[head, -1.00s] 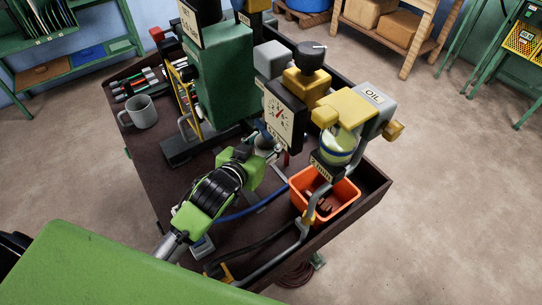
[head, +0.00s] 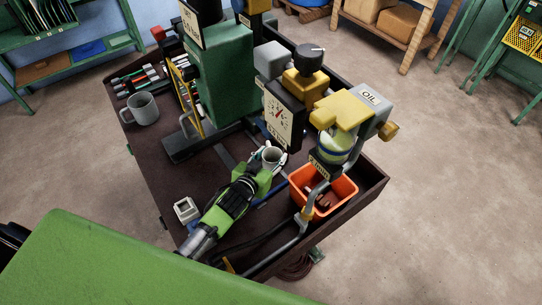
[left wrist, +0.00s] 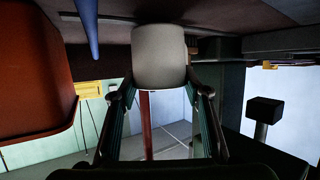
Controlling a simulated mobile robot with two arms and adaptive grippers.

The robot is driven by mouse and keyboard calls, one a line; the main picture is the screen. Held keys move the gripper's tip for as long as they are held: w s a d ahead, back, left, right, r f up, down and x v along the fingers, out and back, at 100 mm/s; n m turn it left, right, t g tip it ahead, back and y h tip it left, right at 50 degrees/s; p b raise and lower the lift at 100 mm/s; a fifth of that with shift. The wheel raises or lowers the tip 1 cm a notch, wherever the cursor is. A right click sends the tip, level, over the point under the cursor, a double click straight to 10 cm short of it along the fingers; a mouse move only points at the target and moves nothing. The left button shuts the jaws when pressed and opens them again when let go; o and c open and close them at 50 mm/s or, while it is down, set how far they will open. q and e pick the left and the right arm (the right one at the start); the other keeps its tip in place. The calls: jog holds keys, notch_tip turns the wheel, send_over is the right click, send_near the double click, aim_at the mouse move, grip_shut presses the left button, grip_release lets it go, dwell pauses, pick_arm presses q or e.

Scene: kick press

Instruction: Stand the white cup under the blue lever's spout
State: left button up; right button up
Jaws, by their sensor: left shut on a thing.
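The white cup (head: 271,155) is upright in my left gripper (head: 268,166), in front of the dial gauge. In the left wrist view the pale cup (left wrist: 160,55) sits between the two dark fingers (left wrist: 160,88), which are closed on its sides. A blue bar (head: 280,188), perhaps the blue lever, shows partly behind my gripper; a blue bar also shows in the left wrist view (left wrist: 88,25). I cannot make out its spout, nor whether the cup touches the bench. My right gripper is not in view.
An orange bin (head: 342,204) stands close right of the gripper, beneath the yellow OIL unit (head: 345,105). The dial gauge (head: 279,117) and green press body (head: 225,75) stand behind. A grey mug (head: 143,109) and small white square block (head: 185,209) sit left on the dark bench.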

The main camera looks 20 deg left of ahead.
pick_arm(q)
jog(key=shift+f, duration=0.2)
jog(key=shift+f+b, duration=0.3)
jog(key=o, duration=1.2)
jog(key=shift+r, duration=0.1)
jog(key=shift+r+p, duration=0.3)
jog(key=shift+p, duration=0.05)
jog(key=shift+s, duration=0.3)
jog(key=b+v, duration=0.1)
jog(key=v, duration=1)
jog(key=shift+s+a+r, duration=0.1)
jog(key=shift+s+r, duration=0.05)
